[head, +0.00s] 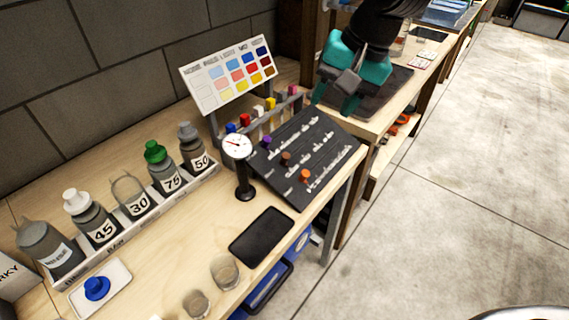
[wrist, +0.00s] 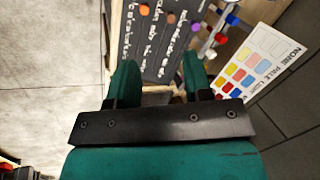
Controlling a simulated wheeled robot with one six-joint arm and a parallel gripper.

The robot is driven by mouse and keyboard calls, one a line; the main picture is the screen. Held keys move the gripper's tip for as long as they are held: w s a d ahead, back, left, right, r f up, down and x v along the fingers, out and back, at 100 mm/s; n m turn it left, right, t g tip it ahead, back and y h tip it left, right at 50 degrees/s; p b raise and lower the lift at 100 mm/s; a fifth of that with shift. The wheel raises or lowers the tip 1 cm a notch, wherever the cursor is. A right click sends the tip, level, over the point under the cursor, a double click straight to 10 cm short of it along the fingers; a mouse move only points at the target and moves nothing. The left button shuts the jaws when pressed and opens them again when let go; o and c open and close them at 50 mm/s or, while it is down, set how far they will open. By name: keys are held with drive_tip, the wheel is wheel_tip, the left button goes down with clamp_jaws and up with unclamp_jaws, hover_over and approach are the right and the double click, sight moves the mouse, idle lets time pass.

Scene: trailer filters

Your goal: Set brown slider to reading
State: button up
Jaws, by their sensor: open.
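A dark slider board (head: 327,140) sits tilted on the workbench, with three tracks and white markings. The brown slider knob (head: 286,158) is on the middle track, near its left end. A purple knob (head: 267,142) is on the track above and an orange knob (head: 305,175) on the track below. In the wrist view the brown knob (wrist: 171,18) shows between the orange and purple knobs. My teal gripper (head: 335,98) is open and empty, above and behind the board's far edge, apart from the knobs. A round dial gauge (head: 237,146) stands left of the board; its reading is too small to tell.
A colour chart (head: 230,73) and a rack with coloured knobs (head: 270,104) stand behind the board. Several numbered bottles (head: 163,165) line a tray at left. A black tray (head: 262,236) and two glasses (head: 224,272) are in front. Open floor (head: 470,160) lies to the right.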

sight(287, 156)
drive_tip(key=w+a+f+m, duration=0.1)
drive_tip(key=w+a+f, duration=0.1)
drive_tip(key=f, duration=0.4)
drive_tip(key=w+a+f, duration=0.2)
drive_tip(key=a+f, duration=0.1)
drive_tip(key=f, duration=0.4)
drive_tip(key=w+a+f+m, duration=0.1)
drive_tip(key=w+a+f, duration=0.1)
drive_tip(key=f, duration=0.5)
drive_tip(key=shift+w+a+f+m, duration=0.1)
drive_tip(key=shift+w+a+m, duration=0.25)
drive_tip(key=shift+w, duration=0.25)
clamp_jaws()
